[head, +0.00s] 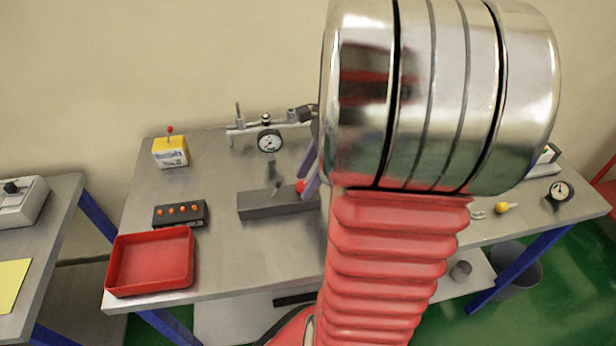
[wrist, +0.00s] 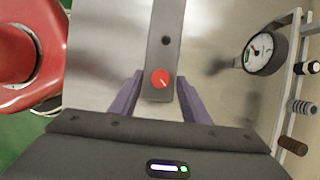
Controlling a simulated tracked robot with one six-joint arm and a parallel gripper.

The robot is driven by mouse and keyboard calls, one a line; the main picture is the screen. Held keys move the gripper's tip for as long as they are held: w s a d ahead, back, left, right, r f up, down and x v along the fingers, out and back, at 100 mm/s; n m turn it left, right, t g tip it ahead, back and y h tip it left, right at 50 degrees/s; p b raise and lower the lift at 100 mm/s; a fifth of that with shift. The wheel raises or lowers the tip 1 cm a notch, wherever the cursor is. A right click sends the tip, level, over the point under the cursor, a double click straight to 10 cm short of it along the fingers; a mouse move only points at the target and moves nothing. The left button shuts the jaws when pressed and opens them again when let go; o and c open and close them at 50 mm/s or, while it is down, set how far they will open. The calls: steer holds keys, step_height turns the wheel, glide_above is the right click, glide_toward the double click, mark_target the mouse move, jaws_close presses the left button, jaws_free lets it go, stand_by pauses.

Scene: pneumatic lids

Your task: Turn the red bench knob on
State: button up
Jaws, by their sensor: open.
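The red bench knob (wrist: 160,79) is round, with a pale pointer line slanting toward the lower right in the wrist view. It sits on a long dark grey block (wrist: 165,18) on the bench. In the head view the knob (head: 300,186) shows at the right part of the block (head: 262,207), partly hidden by my arm. My gripper (wrist: 159,75) is open, its two purple fingers on either side of the knob with a visible gap each side. I see no contact. In the head view only parts of the purple fingers (head: 312,178) show.
A dial gauge (head: 270,140) on a pipe stands behind the block; it also shows in the wrist view (wrist: 262,52). A black box with orange buttons (head: 180,213), a red tray (head: 150,262) and a yellow box (head: 170,151) are left. My arm hides the bench's middle right.

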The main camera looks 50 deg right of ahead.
steer(key=shift+c, duration=0.6)
steer(key=c, duration=1)
steer(key=shift+o, duration=0.2)
steer(key=shift+n, duration=0.3)
steer(key=n, duration=0.1)
steer(key=n+g, duration=0.1)
steer(key=n, duration=0.1)
steer(key=shift+w+d+n+y, duration=0.1)
steer(key=shift+w+n+y, duration=0.15)
steer(key=shift+n+y, duration=0.15)
steer(key=n, duration=0.1)
steer(key=n+g, duration=0.1)
steer(key=n, duration=0.1)
steer(key=n+g, duration=0.1)
steer(key=shift+w+n, duration=0.25)
steer(key=shift+n, duration=0.05)
steer(key=n+g, duration=0.1)
steer(key=n, duration=0.3)
steer(key=shift+w+n+g+h, duration=0.2)
steer(key=shift+n+g+h, duration=0.1)
steer(key=shift+g+h, duration=0.1)
steer(key=shift+w+a+n+g+h, duration=0.1)
steer(key=shift+n+g+h, duration=0.2)
steer(key=shift+n, duration=0.8)
steer(key=shift+w+a+n+g+h, duration=0.1)
steer(key=shift+n+g+h, duration=0.2)
steer(key=shift+n, duration=0.8)
